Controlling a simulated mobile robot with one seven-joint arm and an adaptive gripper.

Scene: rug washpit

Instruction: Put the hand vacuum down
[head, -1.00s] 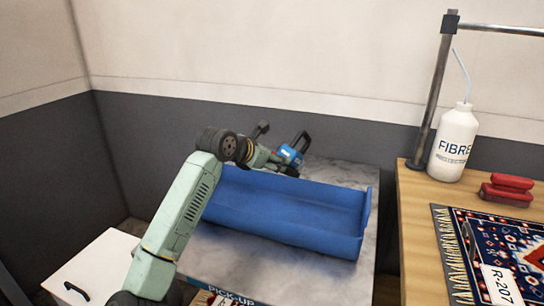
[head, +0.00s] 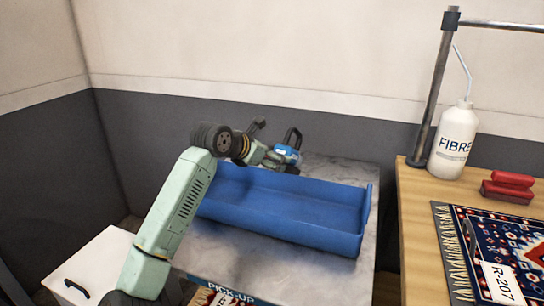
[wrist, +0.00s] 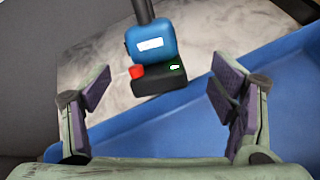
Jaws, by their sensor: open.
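The hand vacuum (head: 287,154) has a blue body and a black handle. It is on the marble-patterned top behind the blue tray (head: 290,205), near the wall. The wrist view shows its blue body (wrist: 151,44) with a white label, a dark base, a red part and a small green light. My gripper (wrist: 162,92) is open, its two fingers wide apart with nothing between them. The vacuum is beyond the fingertips and apart from them in the wrist view. In the head view my gripper (head: 266,156) is just left of the vacuum, and partly overlaps it.
The blue tray fills much of the marble-patterned top (head: 310,272). A wooden table (head: 412,215) on the right carries a white bottle (head: 454,142), red blocks (head: 508,188) and a patterned rug (head: 510,245). A white box (head: 95,262) stands at the lower left.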

